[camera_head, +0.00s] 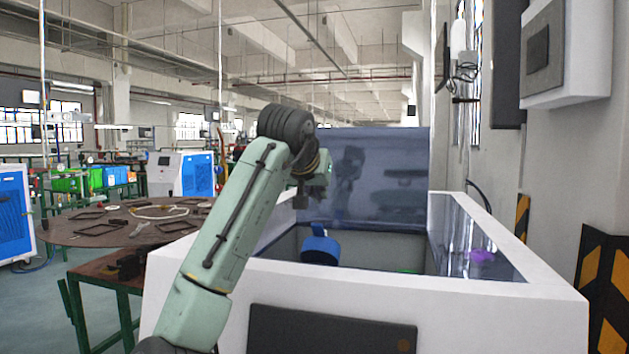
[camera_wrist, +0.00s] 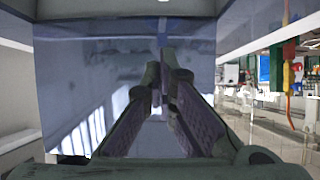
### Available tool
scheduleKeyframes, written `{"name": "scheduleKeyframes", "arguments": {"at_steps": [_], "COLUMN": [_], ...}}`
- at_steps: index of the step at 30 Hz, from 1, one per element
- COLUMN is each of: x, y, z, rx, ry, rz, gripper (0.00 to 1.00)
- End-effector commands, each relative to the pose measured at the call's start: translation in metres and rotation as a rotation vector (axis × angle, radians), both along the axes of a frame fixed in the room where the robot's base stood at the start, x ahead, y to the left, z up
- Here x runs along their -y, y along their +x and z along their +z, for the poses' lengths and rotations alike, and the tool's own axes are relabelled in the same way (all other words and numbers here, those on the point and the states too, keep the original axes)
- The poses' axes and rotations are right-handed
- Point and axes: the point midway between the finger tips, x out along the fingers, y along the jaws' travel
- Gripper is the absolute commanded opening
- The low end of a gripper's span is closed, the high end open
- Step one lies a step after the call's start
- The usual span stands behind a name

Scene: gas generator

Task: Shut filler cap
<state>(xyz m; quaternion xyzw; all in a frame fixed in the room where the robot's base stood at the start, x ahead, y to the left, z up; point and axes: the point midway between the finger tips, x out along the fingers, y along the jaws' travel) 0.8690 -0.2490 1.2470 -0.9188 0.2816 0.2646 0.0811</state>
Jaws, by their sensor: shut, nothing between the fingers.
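A blue filler cap (camera_head: 320,249) shows in the head view inside the open top of the white generator housing (camera_head: 430,300), near its left side. A smaller blue part stands up at its top edge; I cannot tell exactly how far the lid is tilted. My gripper (camera_head: 301,199) is above the cap and slightly left of it in the picture, apart from it. In the wrist view its two dark fingers (camera_wrist: 162,82) are together with nothing held. The cap is not clearly visible in the wrist view; a faint blue patch shows on the glossy panel.
A glossy blue-grey panel (camera_head: 385,180) stands upright behind the opening and mirrors my arm. A purple part (camera_head: 481,257) lies at the housing's right side, and a bit of green shows low inside. A round brown table (camera_head: 120,222) with metal parts stands left. A wall is close on the right.

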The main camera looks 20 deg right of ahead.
Motion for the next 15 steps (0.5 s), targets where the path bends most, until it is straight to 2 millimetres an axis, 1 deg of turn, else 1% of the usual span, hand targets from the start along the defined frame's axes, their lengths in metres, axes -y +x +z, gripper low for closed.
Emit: {"name": "scheduleKeyframes", "arguments": {"at_steps": [3,6,9,15], "x": [0.013,0.021,0.012,0.004], "y": [0.019,0.032,0.020,0.008], "z": [-0.011,-0.023,-0.033,-0.044], "rx": [-0.003,-0.001,0.003,0.001], "ry": [0.001,0.001,0.000,-0.001], "rz": [0.001,0.001,0.001,0.001], "gripper": [0.00,0.00,0.00,0.00]}}
